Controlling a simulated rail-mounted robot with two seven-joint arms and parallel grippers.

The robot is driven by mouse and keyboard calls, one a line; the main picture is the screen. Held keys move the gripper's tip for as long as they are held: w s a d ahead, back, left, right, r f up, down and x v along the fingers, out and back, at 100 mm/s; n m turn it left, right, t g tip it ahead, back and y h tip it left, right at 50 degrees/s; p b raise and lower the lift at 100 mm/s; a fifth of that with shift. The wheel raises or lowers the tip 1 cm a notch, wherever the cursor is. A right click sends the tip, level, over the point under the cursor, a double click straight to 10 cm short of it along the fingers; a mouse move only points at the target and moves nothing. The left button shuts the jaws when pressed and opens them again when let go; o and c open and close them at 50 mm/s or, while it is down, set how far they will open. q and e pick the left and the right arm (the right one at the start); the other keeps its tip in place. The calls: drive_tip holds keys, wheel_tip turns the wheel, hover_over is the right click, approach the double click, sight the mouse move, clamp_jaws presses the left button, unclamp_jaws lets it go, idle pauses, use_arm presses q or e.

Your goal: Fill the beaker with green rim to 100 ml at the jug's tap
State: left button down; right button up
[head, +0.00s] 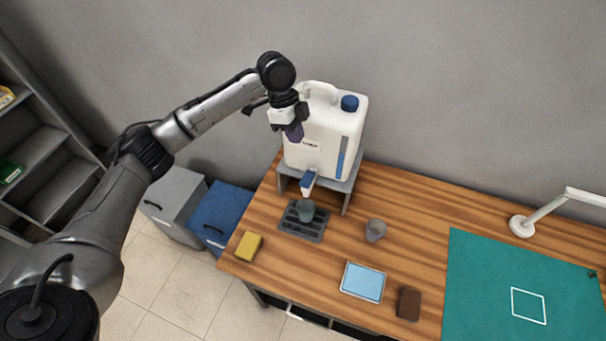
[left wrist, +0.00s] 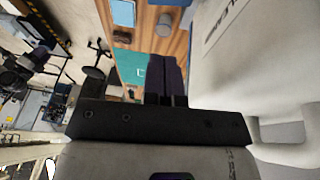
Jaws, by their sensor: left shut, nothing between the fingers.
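The white jug (head: 322,135) with a blue cap stands on a grey stand at the back of the table. Its tap (head: 309,179), with a blue handle, points down at the front. My left gripper (head: 295,134) is shut and empty, in front of the jug's upper left part and above the tap. Its dark fingers also show in the left wrist view (left wrist: 167,78), beside the white jug (left wrist: 245,60). My right gripper is not in view.
A clear beaker (head: 376,230) stands right of the drip tray. A yellow sponge (head: 249,245), a light-blue tablet-like item (head: 363,282) and a brown block (head: 409,304) lie along the front. A green mat (head: 490,270) and a white lamp (head: 522,226) are at the right.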

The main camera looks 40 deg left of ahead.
sight(306, 183)
use_arm(q)
drive_tip(key=shift+f, duration=0.1)
drive_tip(key=x, duration=0.4)
drive_tip(key=p+x, duration=0.1)
drive_tip(key=x, duration=0.3)
drive_tip(key=p+x, duration=0.1)
drive_tip(key=x, duration=0.3)
drive_tip(key=shift+s+a+f, duration=0.2)
drive_tip(key=shift+s, duration=0.2)
drive_tip(key=shift+s+d+f, duration=0.1)
drive_tip(key=shift+s+f, duration=0.05)
drive_tip(key=shift+f, duration=0.55)
